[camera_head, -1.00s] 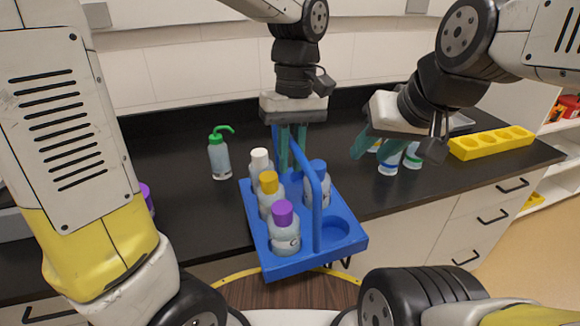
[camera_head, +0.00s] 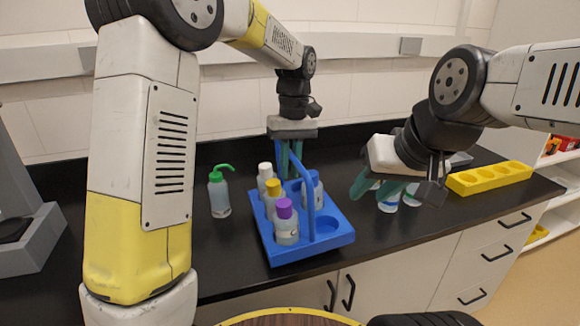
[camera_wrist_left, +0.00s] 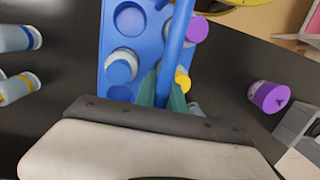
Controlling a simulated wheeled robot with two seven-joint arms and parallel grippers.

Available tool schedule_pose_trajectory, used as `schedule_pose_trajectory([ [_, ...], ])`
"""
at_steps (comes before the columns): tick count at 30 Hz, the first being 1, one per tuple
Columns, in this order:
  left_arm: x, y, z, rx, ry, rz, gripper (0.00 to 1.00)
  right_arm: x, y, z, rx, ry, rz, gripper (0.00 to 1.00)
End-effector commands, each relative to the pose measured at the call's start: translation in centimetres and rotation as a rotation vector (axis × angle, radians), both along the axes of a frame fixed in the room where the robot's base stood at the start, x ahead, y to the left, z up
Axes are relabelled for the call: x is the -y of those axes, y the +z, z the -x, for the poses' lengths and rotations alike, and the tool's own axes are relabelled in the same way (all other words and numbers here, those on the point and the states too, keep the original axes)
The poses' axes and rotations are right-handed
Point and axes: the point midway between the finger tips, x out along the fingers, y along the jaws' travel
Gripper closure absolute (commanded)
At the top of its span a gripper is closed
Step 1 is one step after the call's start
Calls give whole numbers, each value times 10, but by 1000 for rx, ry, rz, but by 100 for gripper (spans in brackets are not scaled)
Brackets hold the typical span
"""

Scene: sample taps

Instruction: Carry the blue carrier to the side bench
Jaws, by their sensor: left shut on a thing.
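The blue carrier (camera_head: 340,238) is over the black bench, near its front edge. I cannot tell whether it touches the top. It holds bottles with white (camera_head: 265,170), yellow (camera_head: 273,187), purple (camera_head: 284,209) and blue (camera_head: 312,178) caps; its front right hole is empty. My left gripper (camera_head: 291,172) is shut on the carrier's upright handle, which also shows in the left wrist view (camera_wrist_left: 178,38). My right gripper (camera_head: 376,192) is open, right of the carrier, in front of bottles on the bench. I cannot tell which surface is the side bench.
A green-topped wash bottle (camera_head: 219,192) stands left of the carrier. Bottles (camera_head: 389,198) stand behind the right gripper. A yellow rack (camera_head: 490,178) lies at the bench's right. Grey equipment (camera_head: 35,235) is at the left. A loose purple-capped bottle (camera_wrist_left: 268,97) shows in the left wrist view.

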Motion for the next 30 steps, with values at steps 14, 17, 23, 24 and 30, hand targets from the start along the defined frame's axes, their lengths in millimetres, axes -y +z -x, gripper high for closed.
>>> schedule_pose_trajectory([
  [14,0,-31,0,0,1,0,100,0,0,0,0,0,0,64],
  [17,-1,-33,1,-2,1,-1,68,0,0,0,0,0,0,64],
  [23,0,-32,1,-2,1,-1,64,0,0,0,0,0,0,64],
  [24,0,-32,1,-2,1,0,64,0,0,0,0,0,0,64],
  [30,0,-25,0,-1,0,-1,64,0,0,0,0,0,0,64],
])
